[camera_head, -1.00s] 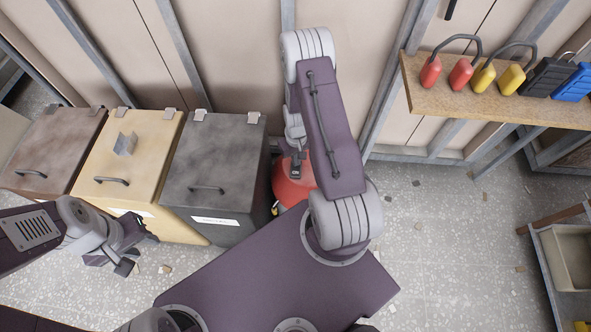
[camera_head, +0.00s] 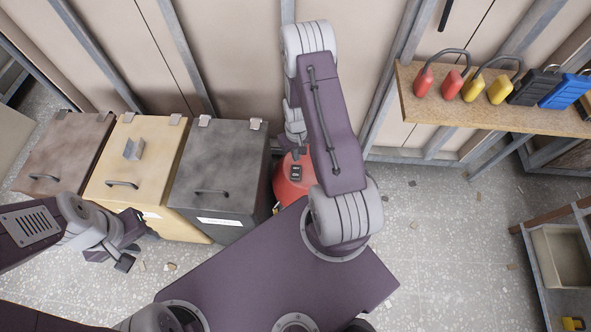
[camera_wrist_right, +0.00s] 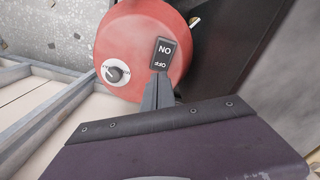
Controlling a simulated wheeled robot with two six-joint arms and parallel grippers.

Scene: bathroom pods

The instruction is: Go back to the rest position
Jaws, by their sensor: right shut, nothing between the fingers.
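My right gripper (camera_head: 298,148) hangs just above the red rounded machine (camera_head: 292,188), which is partly hidden behind my right arm. In the right wrist view its fingers (camera_wrist_right: 160,92) are together and empty. Their tips point at the black rocker switch (camera_wrist_right: 163,54) on the machine, near its lower edge; I cannot tell whether they touch it. A white dial (camera_wrist_right: 115,72) sits beside the switch. My left gripper (camera_head: 137,247) hangs at the left in front of the bins, with nothing seen in it; its finger opening is unclear.
A brown bin (camera_head: 66,150), a yellow bin (camera_head: 150,160) and a dark grey bin (camera_head: 218,165) stand along the wall, lids shut. A wooden shelf (camera_head: 480,112) with several padlocks is at upper right. A rack (camera_head: 550,270) stands at right. Floor between is largely clear.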

